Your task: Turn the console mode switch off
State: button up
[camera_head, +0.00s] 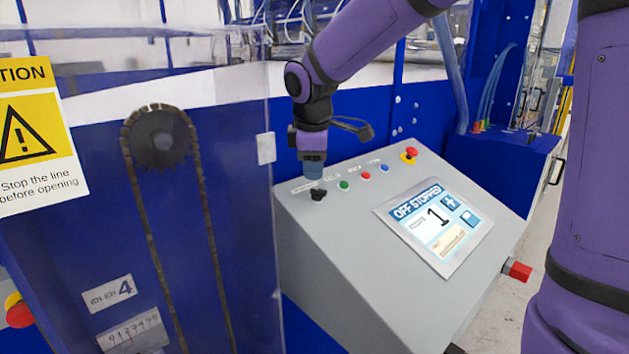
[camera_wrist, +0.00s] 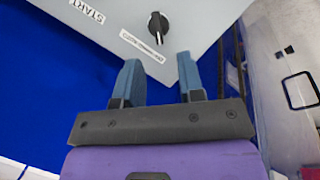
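The console (camera_head: 345,255) is a grey sloped box with a row of controls along its upper edge. Its mode switch (camera_head: 318,194) is a black rotary knob at the left end of that row. In the wrist view the knob (camera_wrist: 158,25) stands just beyond my fingertips, with a white label below it. The console screen (camera_head: 436,222) reads "OFF STOPPED" and "1".
A clear guard (camera_head: 235,200) over a chain and sprocket (camera_head: 160,138) stands close on the left. A red knob (camera_head: 517,270) sticks out at the console's right side.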

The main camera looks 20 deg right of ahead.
jog(key=v, duration=0.4)
jog(key=shift+a+r, duration=0.1)
jog(key=shift+r, duration=0.1)
jog(key=s+d+m+t, duration=0.1)
jog(key=s+d+m, duration=0.2)
jog(key=s, duration=0.6)
jog(key=s+d+m, duration=0.3)
jog(key=s+m, duration=0.2)
jog(key=s, duration=0.4)
jog(key=s+d+m+t+y, duration=0.1)
jog(key=s+d+m, duration=0.2)
jog(key=s+m, duration=0.2)
jog(key=s, duration=0.3)
jog(key=shift+s+d+f+t, duration=0.2)
jog(key=shift+s+t, duration=0.1)
jog(key=shift+s, duration=0.1)
